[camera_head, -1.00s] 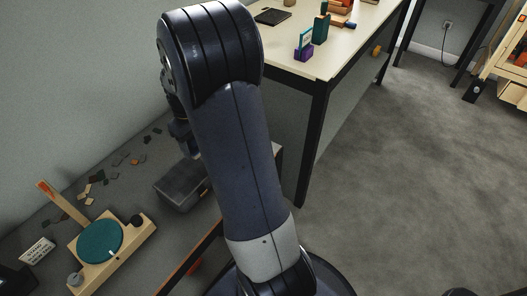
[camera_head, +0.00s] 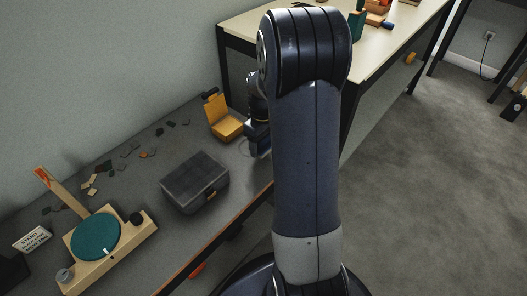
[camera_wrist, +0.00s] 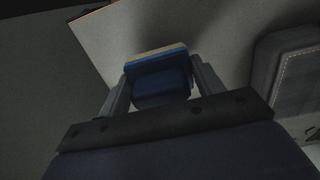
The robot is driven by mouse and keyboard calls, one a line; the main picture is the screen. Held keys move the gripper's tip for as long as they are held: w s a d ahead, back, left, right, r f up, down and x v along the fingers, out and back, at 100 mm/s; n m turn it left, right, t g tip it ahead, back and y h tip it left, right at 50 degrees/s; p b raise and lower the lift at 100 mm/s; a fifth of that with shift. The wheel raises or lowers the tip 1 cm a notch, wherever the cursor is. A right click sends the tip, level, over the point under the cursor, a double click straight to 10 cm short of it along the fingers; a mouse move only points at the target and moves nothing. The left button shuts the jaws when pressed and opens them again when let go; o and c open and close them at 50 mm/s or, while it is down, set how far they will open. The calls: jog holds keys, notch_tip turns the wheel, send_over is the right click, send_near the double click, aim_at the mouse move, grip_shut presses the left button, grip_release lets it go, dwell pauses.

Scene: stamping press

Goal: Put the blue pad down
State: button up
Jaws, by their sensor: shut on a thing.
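The blue pad (camera_wrist: 158,88) with a pale strip along its top edge sits between the two fingers of my gripper (camera_wrist: 161,82) in the wrist view. My gripper is shut on it. A grey surface lies beyond the pad; I cannot tell whether the pad touches it. In the head view my wrist and gripper (camera_head: 257,140) show only partly, left of my arm link, over the right part of the dark bench (camera_head: 130,185). My arm hides most of the gripper there, and the pad cannot be made out clearly.
A yellow stand (camera_head: 223,116) is just left of my gripper. A grey lidded box (camera_head: 194,182), a press with a round teal plate (camera_head: 97,236), a small sign (camera_head: 32,238) and scattered chips (camera_head: 104,165) are on the bench. A pale table (camera_head: 375,68) stands behind.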

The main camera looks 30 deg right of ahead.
aim_at(262, 150)
notch_tip(262, 150, down, 3)
jog(key=shift+f+b, duration=0.2)
jog(key=shift+b, duration=0.15)
jog(key=shift+f, duration=0.2)
jog(key=o, duration=0.9)
jog(key=shift+r, duration=0.1)
notch_tip(262, 150, up, 12)
jog(key=p, duration=0.3)
jog(key=shift+r+p, duration=0.15)
jog(key=shift+p, duration=0.15)
